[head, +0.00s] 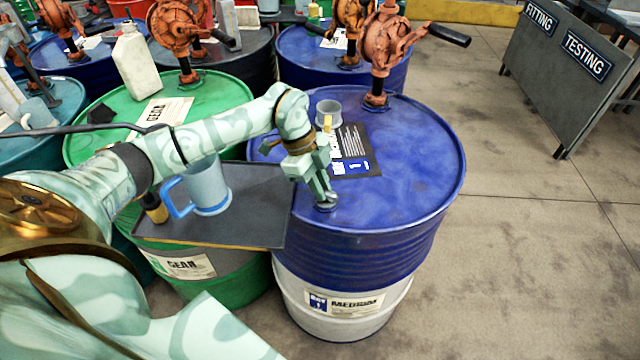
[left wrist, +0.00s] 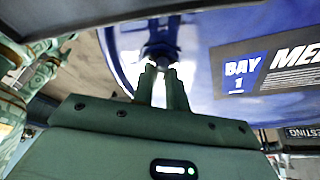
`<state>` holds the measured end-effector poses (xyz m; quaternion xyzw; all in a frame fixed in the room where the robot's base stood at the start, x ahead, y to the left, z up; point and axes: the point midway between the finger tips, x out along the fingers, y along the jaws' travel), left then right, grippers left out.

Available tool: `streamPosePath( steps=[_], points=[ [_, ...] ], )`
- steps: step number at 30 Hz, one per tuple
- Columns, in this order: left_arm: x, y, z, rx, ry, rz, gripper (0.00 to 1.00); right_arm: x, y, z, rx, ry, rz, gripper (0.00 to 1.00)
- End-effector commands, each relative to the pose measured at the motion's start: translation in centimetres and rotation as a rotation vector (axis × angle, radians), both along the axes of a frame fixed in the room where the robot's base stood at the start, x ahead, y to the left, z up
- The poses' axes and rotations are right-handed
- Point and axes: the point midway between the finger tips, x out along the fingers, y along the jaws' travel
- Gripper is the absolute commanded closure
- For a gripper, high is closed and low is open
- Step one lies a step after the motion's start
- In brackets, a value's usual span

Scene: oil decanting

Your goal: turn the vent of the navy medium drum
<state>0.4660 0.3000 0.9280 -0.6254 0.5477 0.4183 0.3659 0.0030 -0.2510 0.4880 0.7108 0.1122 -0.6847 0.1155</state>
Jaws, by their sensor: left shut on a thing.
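The navy medium drum (head: 420,185) stands right of centre in the head view, with a blue lid and a white lower band labelled MEDIUM. My left gripper (head: 325,201) points down at the near left part of its lid. Its fingers are shut on the vent (head: 326,208), a small dark fitting close to the rim and mostly hidden by the fingertips. In the left wrist view the two fingers (left wrist: 161,68) meet the dark blue vent (left wrist: 160,48) on the blue lid. My right gripper is in neither view.
An orange hand pump (head: 385,50) rises from the drum's far side, beside a grey cup (head: 328,113) and a black label card (head: 360,160). A dark tray (head: 262,225) holding a blue-handled jug (head: 208,188) adjoins the drum at left.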

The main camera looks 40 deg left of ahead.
Motion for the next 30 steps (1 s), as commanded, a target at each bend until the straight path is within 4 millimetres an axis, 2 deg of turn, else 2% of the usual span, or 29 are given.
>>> streamPosePath(
  steps=[12, 30],
  points=[
    [0.7, 0.0, 0.3, 0.001, -0.002, -0.354, 1.00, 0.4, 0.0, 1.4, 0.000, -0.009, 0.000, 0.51],
    [1.4, -0.4, 0.3, 0.003, -0.002, -0.923, 1.00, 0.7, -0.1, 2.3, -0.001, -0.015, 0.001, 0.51]
  ],
)
